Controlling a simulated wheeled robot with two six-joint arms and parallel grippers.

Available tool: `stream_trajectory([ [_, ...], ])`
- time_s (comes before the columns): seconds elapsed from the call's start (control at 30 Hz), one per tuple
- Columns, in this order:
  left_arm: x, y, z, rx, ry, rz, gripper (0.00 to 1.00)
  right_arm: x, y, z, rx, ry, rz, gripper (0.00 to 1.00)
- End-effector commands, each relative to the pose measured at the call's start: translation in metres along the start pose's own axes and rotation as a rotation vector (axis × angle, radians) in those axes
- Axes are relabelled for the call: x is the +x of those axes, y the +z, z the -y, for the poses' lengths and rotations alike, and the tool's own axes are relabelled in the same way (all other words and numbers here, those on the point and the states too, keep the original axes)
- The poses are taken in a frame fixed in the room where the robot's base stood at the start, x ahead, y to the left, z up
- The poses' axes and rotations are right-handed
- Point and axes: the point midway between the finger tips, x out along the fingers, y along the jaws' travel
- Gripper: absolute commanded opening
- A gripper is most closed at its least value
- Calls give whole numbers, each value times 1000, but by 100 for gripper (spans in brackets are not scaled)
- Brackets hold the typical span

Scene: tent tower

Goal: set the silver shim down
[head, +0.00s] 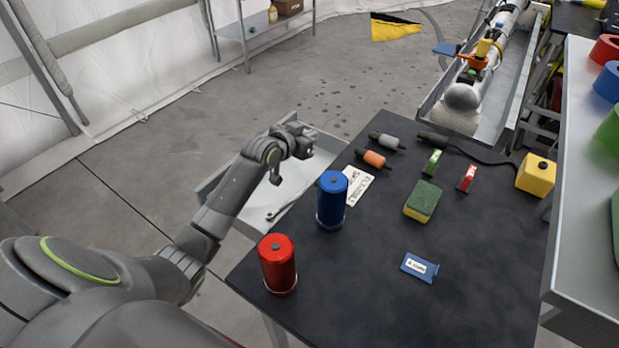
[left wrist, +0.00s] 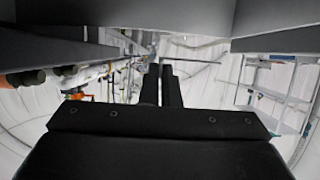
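My left gripper (head: 303,146) is over the far edge of a pale metal tray beside the dark table. My right gripper is not in view.
The tray (head: 232,193) holds a thin tool (head: 285,204). On the table (head: 330,290) stand a blue canister (head: 331,205) and a red canister (head: 278,267), near my left arm. A sponge (head: 423,202), a blue packet (head: 419,267) and a yellow block (head: 536,175) lie farther right.

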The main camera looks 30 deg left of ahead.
Motion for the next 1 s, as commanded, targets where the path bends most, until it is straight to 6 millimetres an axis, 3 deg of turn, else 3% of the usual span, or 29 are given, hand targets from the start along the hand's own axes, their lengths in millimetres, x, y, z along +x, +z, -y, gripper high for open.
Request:
stream_trajectory([
  [0.1, 8, 22, 0, -1, 1, 3, 0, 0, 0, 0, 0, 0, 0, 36],
  [0.37, 17, 42, 0, 0, 1, 2, 0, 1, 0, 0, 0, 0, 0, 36],
  [0.53, 26, 65, 0, -2, 2, 3, 0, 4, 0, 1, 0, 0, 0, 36],
  [1.0, 30, 74, 0, 2, 1, 0, 0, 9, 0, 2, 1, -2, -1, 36],
])
